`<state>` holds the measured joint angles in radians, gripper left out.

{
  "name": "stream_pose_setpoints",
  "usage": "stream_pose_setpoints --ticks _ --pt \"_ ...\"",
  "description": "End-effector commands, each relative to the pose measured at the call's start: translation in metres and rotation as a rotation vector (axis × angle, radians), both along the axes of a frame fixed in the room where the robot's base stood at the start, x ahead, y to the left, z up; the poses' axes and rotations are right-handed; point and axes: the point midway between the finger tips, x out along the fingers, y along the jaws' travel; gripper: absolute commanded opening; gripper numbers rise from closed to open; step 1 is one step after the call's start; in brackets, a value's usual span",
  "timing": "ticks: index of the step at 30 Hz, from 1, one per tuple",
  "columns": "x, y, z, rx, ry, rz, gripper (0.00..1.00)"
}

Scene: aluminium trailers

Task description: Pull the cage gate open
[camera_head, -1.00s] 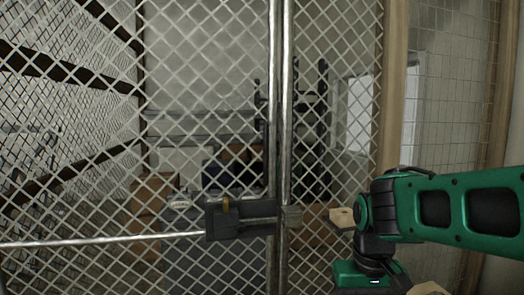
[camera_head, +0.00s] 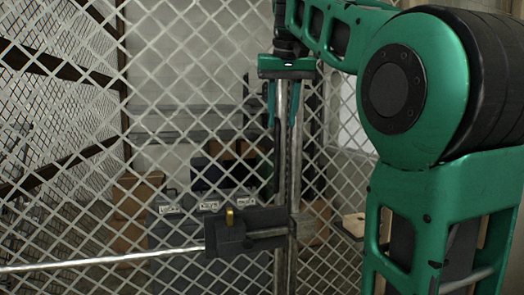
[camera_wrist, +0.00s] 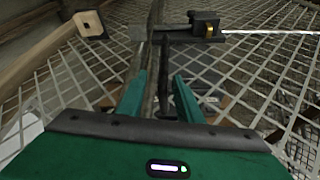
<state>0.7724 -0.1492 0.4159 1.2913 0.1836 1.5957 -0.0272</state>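The cage gate (camera_head: 190,95) is a wire-mesh panel with a vertical metal post at its right edge, next to a second post. A dark latch (camera_head: 240,232) with a small brass knob (camera_head: 229,216) sits low on the gate and reaches across to the posts. The latch also shows at the top of the wrist view (camera_wrist: 204,26). My gripper (camera_head: 284,123) points down above the latch, in front of the posts. Its two green fingers are apart and empty, and they show in the wrist view too (camera_wrist: 158,92). Whether they touch the post cannot be told. The gate looks closed.
Behind the mesh stand cardboard boxes (camera_head: 138,200) and grey cases (camera_head: 195,225). A horizontal rod (camera_head: 100,262) runs left from the latch. A wooden block (camera_wrist: 88,24) shows at upper left in the wrist view. My arm covers the right side of the head view.

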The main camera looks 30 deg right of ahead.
Motion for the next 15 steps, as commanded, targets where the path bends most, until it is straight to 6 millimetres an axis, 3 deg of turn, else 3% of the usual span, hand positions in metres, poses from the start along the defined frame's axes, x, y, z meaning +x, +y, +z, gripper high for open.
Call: stream_pose_setpoints --ticks 5,15 --pt "0.006 0.008 0.002 0.000 -0.008 0.017 0.33" --pt "0.024 0.009 -0.044 -0.001 -0.004 0.031 0.33"
